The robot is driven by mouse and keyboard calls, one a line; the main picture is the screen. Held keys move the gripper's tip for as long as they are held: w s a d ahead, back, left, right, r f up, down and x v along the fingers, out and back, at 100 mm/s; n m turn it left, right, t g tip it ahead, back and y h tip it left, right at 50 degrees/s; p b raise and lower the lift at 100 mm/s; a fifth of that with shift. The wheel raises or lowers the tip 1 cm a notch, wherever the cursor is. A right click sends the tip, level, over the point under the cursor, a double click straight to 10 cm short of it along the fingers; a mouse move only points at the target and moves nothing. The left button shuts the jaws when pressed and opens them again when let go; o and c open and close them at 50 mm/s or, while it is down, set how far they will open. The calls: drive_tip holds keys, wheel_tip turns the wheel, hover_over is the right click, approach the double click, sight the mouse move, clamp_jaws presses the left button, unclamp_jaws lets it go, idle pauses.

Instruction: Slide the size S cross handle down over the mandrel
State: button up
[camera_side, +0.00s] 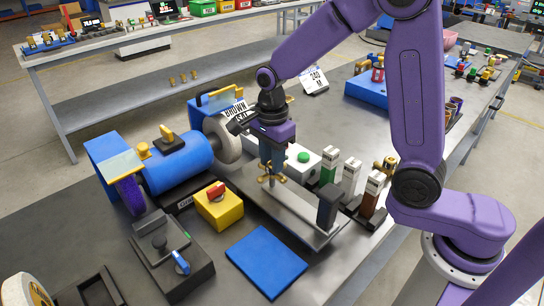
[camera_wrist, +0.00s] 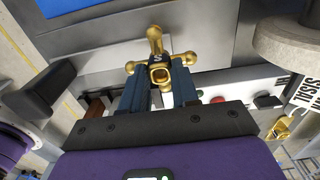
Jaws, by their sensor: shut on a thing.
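My gripper (camera_side: 271,168) points straight down above the grey fixture tray (camera_side: 293,226). Its blue fingers are shut on the brass size S cross handle (camera_side: 272,180), which shows just below the fingertips. In the wrist view the cross handle (camera_wrist: 157,59) sits between the fingertips of my gripper (camera_wrist: 159,88). A dark S mark and a square opening show on its hub, and a rounded arm points away from the fingers. I cannot make out the mandrel; it may be hidden under the handle and fingers. Whether the handle touches anything below is unclear.
A dark upright block (camera_side: 328,206) stands at the tray's right end. A blue grinder (camera_side: 180,165) with a grey wheel is left of my gripper. A yellow box with a red knob (camera_side: 218,203) and a blue mat (camera_side: 266,262) lie in front. Several labelled bottles stand to the right.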

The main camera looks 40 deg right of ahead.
drive_tip(key=shift+f, duration=1.5)
idle(0.5)
drive_tip(key=o, duration=1.5)
drive_tip(key=shift+c, duration=0.2)
drive_tip(key=shift+r, duration=0.1)
drive_tip(key=shift+r, duration=2.95)
